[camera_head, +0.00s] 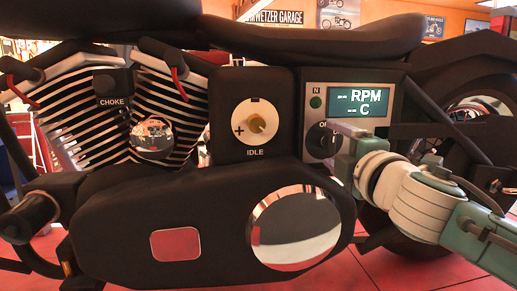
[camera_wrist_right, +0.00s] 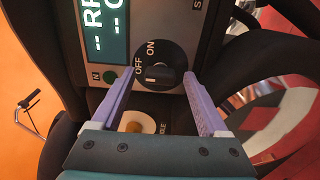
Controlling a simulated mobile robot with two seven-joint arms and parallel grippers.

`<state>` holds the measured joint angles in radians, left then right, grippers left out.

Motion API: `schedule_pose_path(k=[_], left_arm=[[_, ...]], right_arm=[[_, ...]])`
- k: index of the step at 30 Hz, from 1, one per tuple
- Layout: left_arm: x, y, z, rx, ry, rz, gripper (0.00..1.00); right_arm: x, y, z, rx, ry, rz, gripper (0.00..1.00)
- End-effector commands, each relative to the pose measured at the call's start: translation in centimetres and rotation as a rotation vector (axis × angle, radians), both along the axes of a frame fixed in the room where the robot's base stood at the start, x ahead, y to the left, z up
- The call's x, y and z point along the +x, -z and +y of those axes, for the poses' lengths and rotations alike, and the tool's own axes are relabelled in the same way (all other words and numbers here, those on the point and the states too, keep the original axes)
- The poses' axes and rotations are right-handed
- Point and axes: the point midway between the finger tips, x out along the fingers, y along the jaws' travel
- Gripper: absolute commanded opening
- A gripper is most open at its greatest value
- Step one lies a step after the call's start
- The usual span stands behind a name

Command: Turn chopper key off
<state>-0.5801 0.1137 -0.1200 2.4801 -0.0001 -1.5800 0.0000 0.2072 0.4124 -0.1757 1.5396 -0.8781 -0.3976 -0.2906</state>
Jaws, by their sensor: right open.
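The chopper's key switch (camera_head: 322,138) is a round black dial on the silver panel below the display, partly hidden by my right gripper in the head view. In the right wrist view, the key switch (camera_wrist_right: 157,66) shows ON and OFF lettering and a raised key grip. I cannot tell clearly which word the key points to. My right gripper (camera_wrist_right: 165,76) is open, with its two pale purple fingers on either side of the key and nothing visibly held. In the head view, the right gripper (camera_head: 341,131) comes in from the right. My left gripper is not in view.
The display (camera_head: 359,102) shows dashes beside RPM and C. A green N lamp (camera_head: 315,102) is left of it. The idle knob (camera_head: 257,123) and choke knob (camera_head: 113,82) sit further left. The seat (camera_head: 310,38) overhangs above, and the rear wheel (camera_head: 480,110) is at right.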

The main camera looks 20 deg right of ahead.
Motion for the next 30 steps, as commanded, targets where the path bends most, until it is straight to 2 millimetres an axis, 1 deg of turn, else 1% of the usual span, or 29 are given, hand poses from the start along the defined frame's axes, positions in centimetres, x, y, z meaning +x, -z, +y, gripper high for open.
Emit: schedule_pose_path(k=[5, 12, 15, 18, 21, 30], left_arm=[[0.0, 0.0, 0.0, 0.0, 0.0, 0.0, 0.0], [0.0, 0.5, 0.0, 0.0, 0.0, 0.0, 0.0], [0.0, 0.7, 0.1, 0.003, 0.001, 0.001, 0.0], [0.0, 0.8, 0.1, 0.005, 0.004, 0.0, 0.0], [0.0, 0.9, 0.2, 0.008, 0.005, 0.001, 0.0], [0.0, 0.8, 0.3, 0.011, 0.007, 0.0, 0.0]], right_arm=[[-2.4, 0.1, 0.6, 0.002, -0.001, 0.003, 0.78], [-6.7, 0.2, 1.6, 0.0, 0.0, 0.003, 0.78], [-8.0, 0.2, 1.9, -0.001, -0.001, 0.002, 0.78], [-8.8, 0.1, 2.1, 0.0, 0.001, 0.002, 0.78], [-9.2, 0.0, 2.1, -0.001, 0.002, 0.001, 0.78], [-9.2, 0.0, 2.2, -0.001, 0.001, 0.001, 0.78]])
